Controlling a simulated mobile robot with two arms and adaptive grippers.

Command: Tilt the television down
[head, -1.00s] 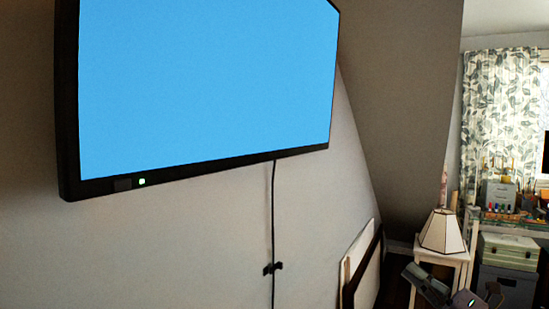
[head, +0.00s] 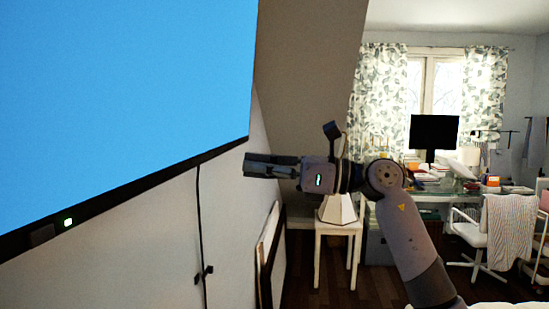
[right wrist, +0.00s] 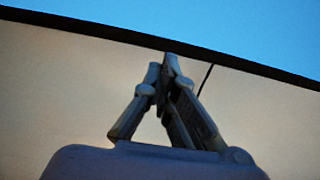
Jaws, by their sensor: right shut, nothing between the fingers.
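The television (head: 125,95) is wall-mounted at the upper left of the head view, with a bright blue screen, a black frame and a small green light at its lower edge. Its top is out of view. My right gripper (head: 248,165) is shut and empty, pointing left, close to the television's lower right corner. In the right wrist view the shut fingertips (right wrist: 170,60) overlap the black lower edge of the television (right wrist: 228,62). I cannot tell whether they touch it. My left gripper is not in view.
A black cable (head: 199,230) hangs down the wall below the television. Framed panels (head: 268,255) lean against the wall. A lamp (head: 338,209) stands on a white side table (head: 335,228) behind my right arm. A desk with a monitor (head: 434,132) and a white chair are farther back.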

